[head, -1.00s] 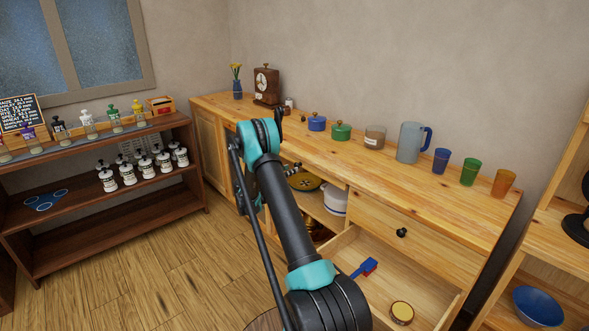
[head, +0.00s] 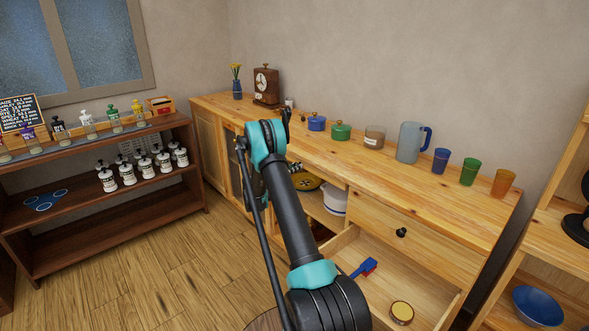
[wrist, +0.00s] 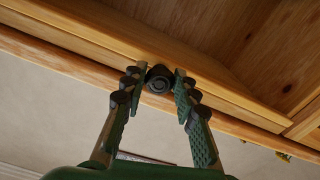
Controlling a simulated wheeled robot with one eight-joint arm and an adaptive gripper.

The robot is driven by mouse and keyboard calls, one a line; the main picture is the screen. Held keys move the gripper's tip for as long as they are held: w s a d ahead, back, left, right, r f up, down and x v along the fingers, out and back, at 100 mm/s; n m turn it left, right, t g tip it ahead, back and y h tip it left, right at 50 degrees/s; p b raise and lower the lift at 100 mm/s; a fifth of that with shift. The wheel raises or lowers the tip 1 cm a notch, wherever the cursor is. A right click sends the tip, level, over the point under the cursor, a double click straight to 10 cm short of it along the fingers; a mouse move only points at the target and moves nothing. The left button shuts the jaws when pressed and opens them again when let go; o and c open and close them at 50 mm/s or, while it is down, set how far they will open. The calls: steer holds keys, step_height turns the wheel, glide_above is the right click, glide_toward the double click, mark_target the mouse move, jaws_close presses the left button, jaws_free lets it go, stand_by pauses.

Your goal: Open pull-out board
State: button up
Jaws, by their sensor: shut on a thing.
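In the wrist view my gripper (wrist: 155,90) has its two fingers closed on either side of a round dark knob (wrist: 159,78). The knob sits at a long wooden front edge (wrist: 75,35) that crosses the picture at a slant. I cannot tell how far the pull-out board stands out from the cabinet. In the head view my own arm hides the gripper, the knob and the board.
A long wooden cabinet (head: 450,220) carries several pots, a jug (head: 410,142) and cups. An open drawer (head: 375,265) at its front holds a blue-and-red brush (head: 365,267) and a round tin (head: 402,312).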

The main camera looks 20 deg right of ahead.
jaws_close()
steer(key=v, duration=2.2)
steer(key=shift+a, duration=0.3)
steer(key=shift+s+r, duration=0.1)
steer(key=shift+s, duration=0.05)
steer(key=o, duration=1)
jaws_free()
steer(key=shift+o, duration=0.2)
steer(key=shift+a, duration=0.1)
steer(key=v, duration=1.2)
